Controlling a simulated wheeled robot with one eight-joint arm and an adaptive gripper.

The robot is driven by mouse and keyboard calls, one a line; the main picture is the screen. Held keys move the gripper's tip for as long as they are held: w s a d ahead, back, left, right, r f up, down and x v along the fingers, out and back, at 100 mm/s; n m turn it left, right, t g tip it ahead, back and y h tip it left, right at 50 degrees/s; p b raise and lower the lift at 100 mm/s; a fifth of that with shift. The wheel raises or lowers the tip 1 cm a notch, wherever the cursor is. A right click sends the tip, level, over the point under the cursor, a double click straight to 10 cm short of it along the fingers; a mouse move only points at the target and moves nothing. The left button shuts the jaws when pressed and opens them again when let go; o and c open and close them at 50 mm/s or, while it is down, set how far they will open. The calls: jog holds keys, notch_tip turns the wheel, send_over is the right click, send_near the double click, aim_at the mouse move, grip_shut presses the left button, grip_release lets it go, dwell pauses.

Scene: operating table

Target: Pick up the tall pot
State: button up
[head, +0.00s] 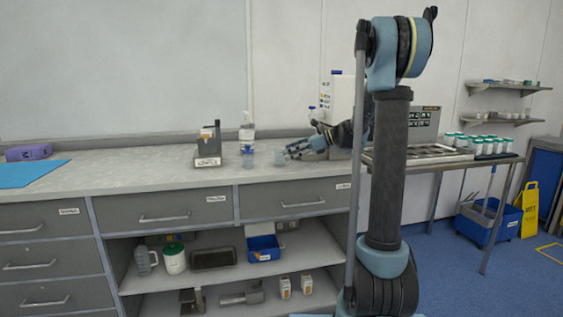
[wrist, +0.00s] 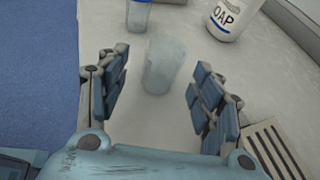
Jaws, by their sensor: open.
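A clear, frosted pot (wrist: 161,66), which looks like the tall pot, stands on the counter. In the wrist view it is ahead, between the ends of my two open fingers. In the head view the pot (head: 280,158) shows small, just left of my gripper (head: 300,148). My gripper is open and empty, low over the counter and pointing left, with a visible gap between each finger and the pot. Whether the pot's base lies between the fingertips or just past them is hard to tell.
A clear pot with blue (head: 248,155) stands beyond, near a soap bottle (head: 247,132) and a labelled box (head: 207,147). A slatted beige item (wrist: 268,150) lies right of my gripper. The counter's front edge (wrist: 78,60) is at left in the wrist view.

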aim_at(280, 155)
jog(key=shift+w+x, duration=0.1)
jog(key=shift+x, duration=1.25)
jog(key=shift+w+x, duration=0.15)
jog(key=shift+x, duration=1.25)
jog(key=shift+d, duration=0.1)
jog(key=c, duration=1.2)
